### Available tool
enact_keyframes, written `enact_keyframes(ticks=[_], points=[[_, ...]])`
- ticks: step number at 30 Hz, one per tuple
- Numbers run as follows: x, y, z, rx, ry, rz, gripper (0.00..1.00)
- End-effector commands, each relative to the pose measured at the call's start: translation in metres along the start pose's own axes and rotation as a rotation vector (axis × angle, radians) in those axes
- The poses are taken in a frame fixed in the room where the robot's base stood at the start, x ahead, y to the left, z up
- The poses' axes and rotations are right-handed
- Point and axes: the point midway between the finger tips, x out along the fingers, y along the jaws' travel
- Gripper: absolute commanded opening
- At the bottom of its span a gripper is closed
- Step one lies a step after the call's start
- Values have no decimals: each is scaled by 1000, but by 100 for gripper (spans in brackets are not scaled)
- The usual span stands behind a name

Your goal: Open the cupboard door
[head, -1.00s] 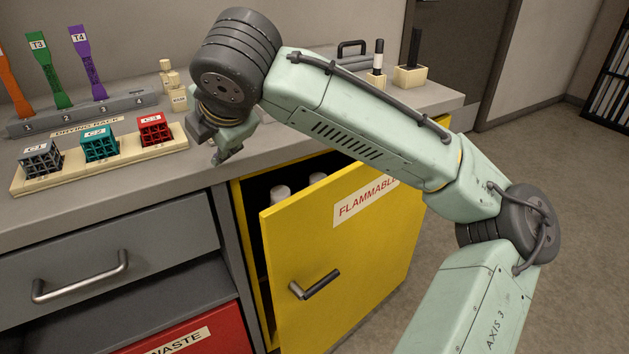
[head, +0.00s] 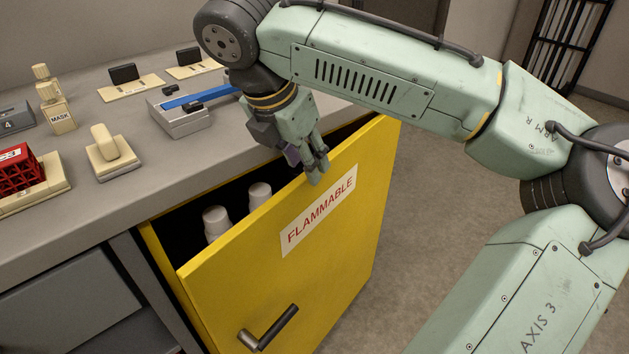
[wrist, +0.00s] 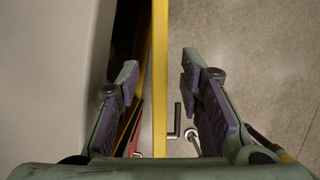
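The yellow cupboard door (head: 345,250) with a FLAMMABLE label stands ajar in the head view, its handle side out from the cabinet. Its dark bar handle (head: 268,330) is near the lower left of the picture. My gripper (head: 312,172) is at the door's top edge, right of the handle. In the wrist view my gripper (wrist: 160,78) is open, with one finger on each side of the door's edge (wrist: 160,35). Gaps show between both fingers and the door. The handle also shows in the wrist view (wrist: 176,122), low between the fingers.
White-capped bottles (head: 216,222) stand inside the cupboard. The grey counter (head: 140,190) above holds a blue-topped device (head: 185,112), a cream block (head: 112,155) and a red lattice cube (head: 18,172). Open floor (head: 425,190) lies to the right of the door.

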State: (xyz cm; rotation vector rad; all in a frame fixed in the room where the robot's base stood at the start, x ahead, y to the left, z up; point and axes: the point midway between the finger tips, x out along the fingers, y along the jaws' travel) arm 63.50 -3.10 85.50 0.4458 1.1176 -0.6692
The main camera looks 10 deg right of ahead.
Motion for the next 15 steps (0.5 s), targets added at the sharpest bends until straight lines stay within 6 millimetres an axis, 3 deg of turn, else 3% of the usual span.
enact_keyframes(ticks=[9, 15], points=[[61, -1, 0, 1, 1, -2, 34], [80, 0, 0, 1, 0, 0, 34]])
